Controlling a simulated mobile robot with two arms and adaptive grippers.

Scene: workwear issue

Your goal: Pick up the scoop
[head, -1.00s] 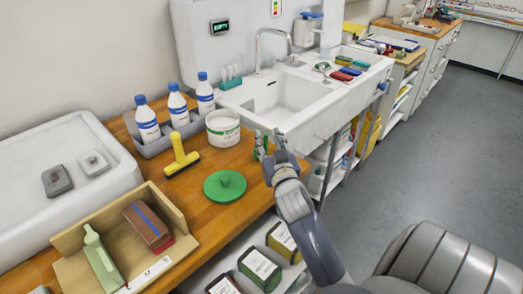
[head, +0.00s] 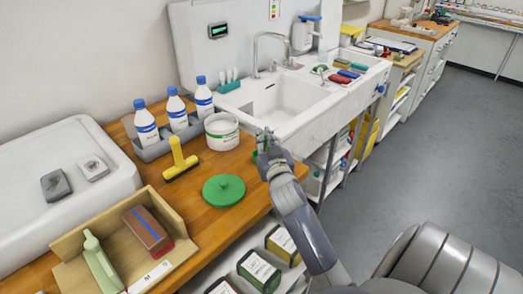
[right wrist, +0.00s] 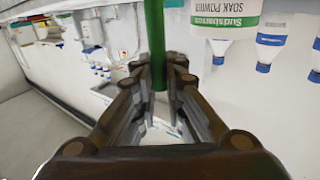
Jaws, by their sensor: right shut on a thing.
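The scoop is green; its handle (right wrist: 154,40) runs down between the fingers in the right wrist view. My right gripper (right wrist: 157,85) is shut on this handle. In the head view my right gripper (head: 266,145) is at the right edge of the wooden counter, just right of the white tub, and mostly hides the scoop; only a small bit of green shows beside the fingers. I cannot tell whether the scoop touches the counter. My left gripper is not in view.
The white soak powder tub (head: 222,132) stands open close by. Its green lid (head: 223,190) lies in front. A yellow-handled brush (head: 179,160) and a grey caddy (head: 160,150) with bottles are further left. The sink (head: 285,105) is behind the gripper.

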